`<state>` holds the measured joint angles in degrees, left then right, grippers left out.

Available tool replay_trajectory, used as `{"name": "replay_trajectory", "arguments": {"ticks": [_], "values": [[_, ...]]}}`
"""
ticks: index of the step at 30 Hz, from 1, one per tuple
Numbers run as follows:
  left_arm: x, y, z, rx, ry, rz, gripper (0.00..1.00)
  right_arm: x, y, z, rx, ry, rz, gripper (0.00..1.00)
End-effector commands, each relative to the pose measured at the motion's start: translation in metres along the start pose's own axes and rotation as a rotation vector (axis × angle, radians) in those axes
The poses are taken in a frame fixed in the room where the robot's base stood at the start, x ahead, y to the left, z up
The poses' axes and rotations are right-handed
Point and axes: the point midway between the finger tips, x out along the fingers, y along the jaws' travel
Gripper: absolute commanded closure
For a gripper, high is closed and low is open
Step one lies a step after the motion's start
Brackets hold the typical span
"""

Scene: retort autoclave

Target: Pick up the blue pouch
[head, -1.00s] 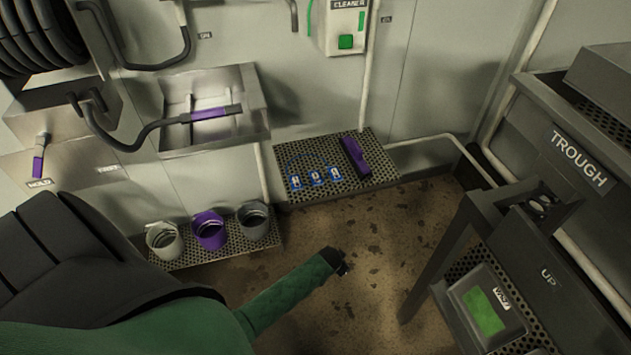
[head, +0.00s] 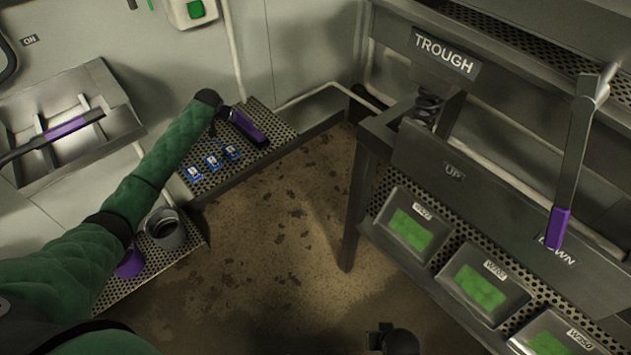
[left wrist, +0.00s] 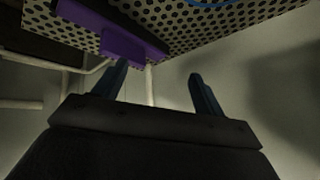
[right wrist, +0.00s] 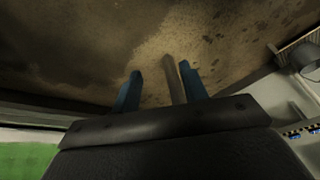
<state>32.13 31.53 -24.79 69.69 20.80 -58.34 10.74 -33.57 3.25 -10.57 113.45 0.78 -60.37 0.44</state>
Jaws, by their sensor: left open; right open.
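My left gripper (left wrist: 155,85) is open and empty in the left wrist view, near the purple-handled object (left wrist: 118,42) on that shelf. In the head view the left arm reaches over the shelf and its fingers are barely visible. My right gripper (right wrist: 160,80) is open over the brown floor in the right wrist view, with nothing between its fingers.
The trough bench (head: 385,130) stands at right, with several grey packs with green faces (head: 480,285) on its perforated ledge and a purple-tipped lever (head: 565,190). A grey cup (head: 166,230) and a purple cup (head: 131,262) sit at left. The floor between is clear.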

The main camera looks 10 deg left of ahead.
Motion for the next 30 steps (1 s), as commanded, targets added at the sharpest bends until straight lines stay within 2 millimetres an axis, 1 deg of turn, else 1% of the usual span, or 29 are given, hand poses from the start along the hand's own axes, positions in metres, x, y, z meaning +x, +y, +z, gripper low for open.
{"name": "replay_trajectory", "arguments": {"ticks": [1,4,6,8,9,12,15,18,21,25,30], "values": [[0.000,-0.017,-0.001,-0.050,-0.038,-0.004,0.29,-0.018,-0.001,-0.013,0.001,0.011,-0.002,0.56],[0.002,-0.033,0.013,-0.159,-0.129,0.004,0.29,-0.055,-0.003,-0.032,0.002,0.015,-0.004,0.56],[0.004,-0.040,0.029,-0.238,-0.200,0.009,0.29,-0.079,-0.004,-0.042,0.001,0.013,-0.005,0.56],[0.006,-0.041,0.044,-0.308,-0.265,0.014,0.29,-0.100,-0.004,-0.049,0.001,0.006,-0.006,0.56],[0.007,-0.041,0.055,-0.359,-0.311,0.016,0.29,-0.113,-0.004,-0.053,0.000,0.000,-0.007,0.56],[0.006,-0.035,0.078,-0.480,-0.417,0.020,0.29,-0.141,-0.005,-0.057,-0.001,-0.024,-0.007,0.56],[0.004,-0.030,0.095,-0.587,-0.505,0.014,0.29,-0.158,-0.005,-0.055,-0.003,-0.061,-0.007,0.56],[-0.001,-0.025,0.106,-0.680,-0.577,0.001,0.29,-0.167,-0.005,-0.048,-0.005,-0.105,-0.008,0.56],[-0.005,-0.022,0.114,-0.758,-0.629,-0.022,0.29,-0.170,-0.005,-0.040,-0.006,-0.150,-0.008,0.56],[-0.009,-0.021,0.119,-0.837,-0.666,-0.056,0.29,-0.172,-0.005,-0.033,-0.007,-0.189,-0.008,0.56],[-0.008,-0.020,0.121,-0.883,-0.673,-0.077,0.29,-0.170,-0.005,-0.031,-0.007,-0.198,-0.007,0.56]]}}
